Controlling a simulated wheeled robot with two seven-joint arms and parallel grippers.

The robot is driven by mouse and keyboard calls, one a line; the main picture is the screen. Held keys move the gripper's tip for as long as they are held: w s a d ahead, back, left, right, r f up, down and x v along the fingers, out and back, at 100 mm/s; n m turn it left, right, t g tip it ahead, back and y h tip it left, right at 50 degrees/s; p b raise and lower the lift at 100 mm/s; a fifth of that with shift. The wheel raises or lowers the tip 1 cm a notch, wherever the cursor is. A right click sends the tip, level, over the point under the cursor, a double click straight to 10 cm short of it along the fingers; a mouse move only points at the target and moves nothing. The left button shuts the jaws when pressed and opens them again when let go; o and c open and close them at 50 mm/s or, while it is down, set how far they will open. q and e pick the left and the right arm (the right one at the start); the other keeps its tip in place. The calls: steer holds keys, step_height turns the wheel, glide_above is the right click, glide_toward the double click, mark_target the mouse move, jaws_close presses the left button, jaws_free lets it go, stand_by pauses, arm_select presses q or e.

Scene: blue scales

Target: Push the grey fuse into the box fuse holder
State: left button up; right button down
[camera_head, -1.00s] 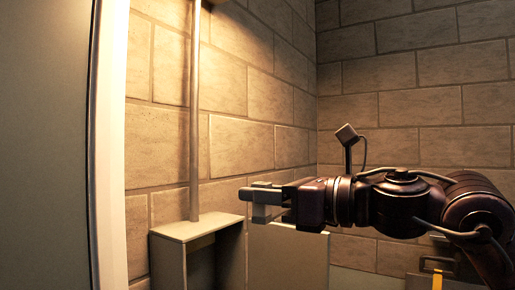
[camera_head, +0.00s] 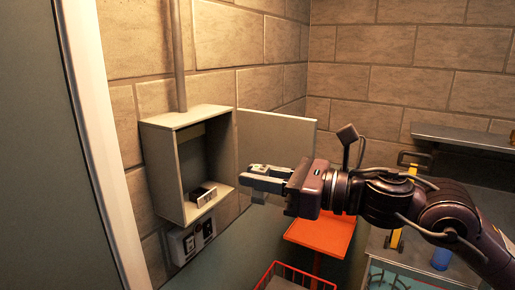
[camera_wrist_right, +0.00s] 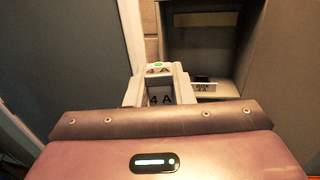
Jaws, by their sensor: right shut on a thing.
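The open grey wall box (camera_head: 164,165) stands to the left of the gripper in the head view. The fuse holder (camera_head: 203,194), a small dark and pale block, lies on the box's floor. My left gripper is out of view.
The box's open door (camera_head: 275,145) stands behind the gripper. Sockets (camera_head: 190,242) sit under the box. An orange stool (camera_head: 320,235), a red basket (camera_head: 290,278) and a workbench with a blue cup (camera_head: 441,259) are below and right.

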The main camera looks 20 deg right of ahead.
steer(key=s+d+f, duration=0.1)
steer(key=s+f, duration=0.1)
steer(key=f, duration=1.2)
steer(key=s+d+f+n+g+y, duration=0.1)
steer(key=f, duration=1.3)
steer(key=shift+s+f, duration=0.2)
steer(key=shift+s, duration=0.15)
steer(key=shift+s+a+g, duration=0.1)
steer(key=shift+s+g, duration=0.05)
steer(key=shift+g, duration=0.15)
